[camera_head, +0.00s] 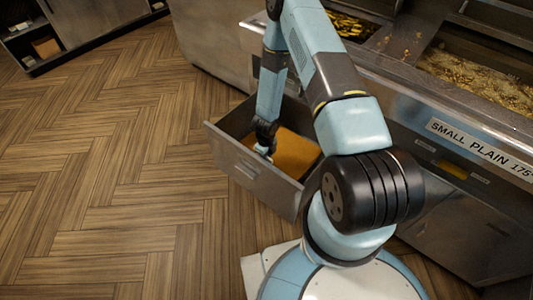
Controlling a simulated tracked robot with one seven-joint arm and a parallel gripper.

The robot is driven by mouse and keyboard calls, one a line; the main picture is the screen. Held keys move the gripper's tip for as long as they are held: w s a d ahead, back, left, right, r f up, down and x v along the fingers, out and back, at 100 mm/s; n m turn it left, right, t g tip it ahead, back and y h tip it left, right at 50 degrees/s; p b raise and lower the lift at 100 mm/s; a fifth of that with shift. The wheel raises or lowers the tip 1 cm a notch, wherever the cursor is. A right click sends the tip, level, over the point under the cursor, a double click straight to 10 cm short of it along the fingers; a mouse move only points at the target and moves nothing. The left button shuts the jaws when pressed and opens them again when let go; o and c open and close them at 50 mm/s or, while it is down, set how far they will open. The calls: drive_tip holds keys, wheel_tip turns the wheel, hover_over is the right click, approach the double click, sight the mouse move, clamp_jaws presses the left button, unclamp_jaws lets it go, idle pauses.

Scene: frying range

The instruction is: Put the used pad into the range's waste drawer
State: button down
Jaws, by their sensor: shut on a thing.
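The waste drawer (235,168) of the range is pulled open, a metal box with a slotted front panel. My arm hides part of the drawer's right side. I cannot tell whether the pad touches the drawer's floor.
The fryer range (400,105) stands behind and right of the drawer, with crumb-filled fryer wells (480,80) and a "SMALL PLAIN 175" label (482,148). A steel cabinet (100,20) stands at the far left. The wooden floor (100,170) left of the drawer is clear.

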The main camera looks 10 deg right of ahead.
drive_tip(key=shift+f, duration=5.9)
drive_tip(key=c, duration=1)
unclamp_jaws()
wheel_tip(320, 180, up, 14)
drive_tip(key=shift+f, duration=0.15)
